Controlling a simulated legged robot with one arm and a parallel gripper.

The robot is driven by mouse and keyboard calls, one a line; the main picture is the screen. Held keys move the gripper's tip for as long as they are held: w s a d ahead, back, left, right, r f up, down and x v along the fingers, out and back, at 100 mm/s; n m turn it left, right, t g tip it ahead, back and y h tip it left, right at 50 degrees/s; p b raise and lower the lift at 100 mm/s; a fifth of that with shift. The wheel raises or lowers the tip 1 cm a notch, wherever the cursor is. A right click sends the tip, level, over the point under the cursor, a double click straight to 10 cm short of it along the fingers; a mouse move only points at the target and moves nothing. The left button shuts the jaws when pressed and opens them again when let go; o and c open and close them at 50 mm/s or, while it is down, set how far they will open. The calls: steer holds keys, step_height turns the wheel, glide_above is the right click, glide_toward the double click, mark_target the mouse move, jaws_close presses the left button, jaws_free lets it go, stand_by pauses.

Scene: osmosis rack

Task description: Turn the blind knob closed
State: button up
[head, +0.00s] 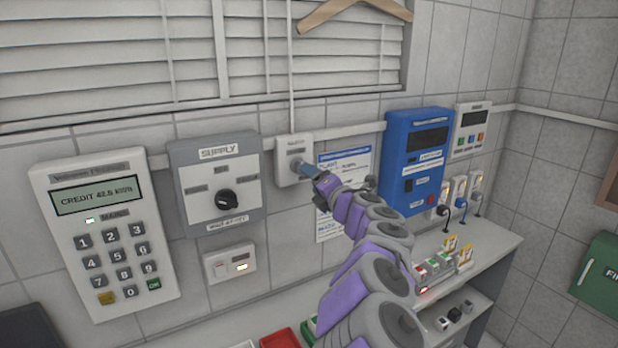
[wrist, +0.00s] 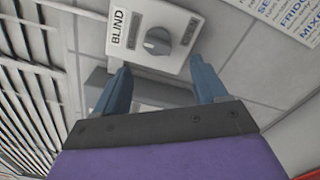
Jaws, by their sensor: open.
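The blind control is a small white wall plate (head: 286,146) below the window blinds, with a cord or conduit running up from it. In the wrist view the plate (wrist: 184,18) bears the label BLIND and a round grey knob (wrist: 158,41). In the head view my gripper hides most of the knob. My gripper (head: 308,170) reaches up to the plate from the lower right. In the wrist view its two blue fingers (wrist: 158,82) are spread apart with nothing between them. The knob lies just beyond the fingertips, between their lines, and looks apart from them.
A grey SUPPLY box (head: 190,187) with a black knob and a keypad panel (head: 75,250) are on the wall to the left. A poster (head: 345,165) and a blue wall unit (head: 398,150) are to the right. Blinds (head: 110,50) hang above. A shelf (head: 490,245) holds small items.

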steer(key=p+v, duration=0.1)
steer(key=v, duration=0.9)
